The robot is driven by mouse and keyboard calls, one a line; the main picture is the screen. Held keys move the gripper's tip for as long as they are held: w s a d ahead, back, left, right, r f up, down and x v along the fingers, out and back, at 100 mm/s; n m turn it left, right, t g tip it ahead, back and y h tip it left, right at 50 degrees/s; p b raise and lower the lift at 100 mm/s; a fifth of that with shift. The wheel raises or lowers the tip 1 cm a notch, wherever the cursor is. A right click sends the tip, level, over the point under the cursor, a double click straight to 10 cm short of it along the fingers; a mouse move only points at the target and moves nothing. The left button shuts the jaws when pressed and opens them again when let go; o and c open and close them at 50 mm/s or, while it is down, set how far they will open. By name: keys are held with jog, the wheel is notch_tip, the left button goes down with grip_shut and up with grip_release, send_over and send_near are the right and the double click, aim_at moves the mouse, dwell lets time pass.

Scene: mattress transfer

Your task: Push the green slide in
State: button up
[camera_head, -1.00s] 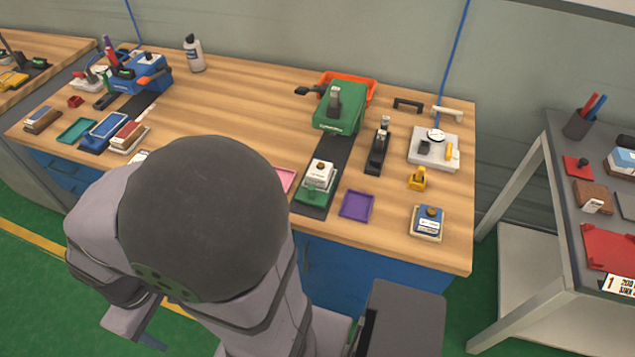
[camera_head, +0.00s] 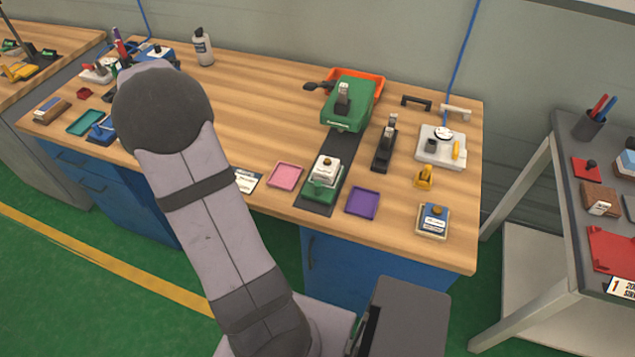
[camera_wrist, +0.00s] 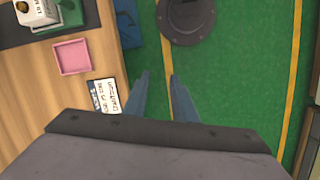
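The green slide (camera_head: 319,189) sits at the front end of a dark track (camera_head: 339,158) near the bench's front edge. The green machine body (camera_head: 350,105) stands at the track's back end, apart from the slide. In the wrist view, the slide (camera_wrist: 75,20) is partly visible at the upper left. My gripper (camera_wrist: 158,78) shows there with two bluish fingers apart and nothing between them, over the green floor beside the bench edge. In the head view my gripper is hidden behind my arm.
A pink tray (camera_head: 285,175) lies left of the slide and a purple tray (camera_head: 362,203) right of it. A black stapler-like tool (camera_head: 385,145) stands right of the track. An orange bin (camera_head: 371,82) is behind the green machine.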

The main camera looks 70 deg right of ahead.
jog(key=s+d+f+m, duration=0.1)
jog(key=s+d, duration=0.4)
jog(key=d, duration=0.5)
jog(key=m+g+y, duration=0.1)
jog(key=m+y, duration=0.1)
send_over(318, 183)
jog(key=w+d, duration=0.1)
jog(key=w, duration=0.1)
jog(key=f, duration=0.2)
jog(key=shift+p+x, duration=1.15)
jog(key=shift+x, duration=2.35)
jog(key=shift+d, duration=0.1)
grip_shut()
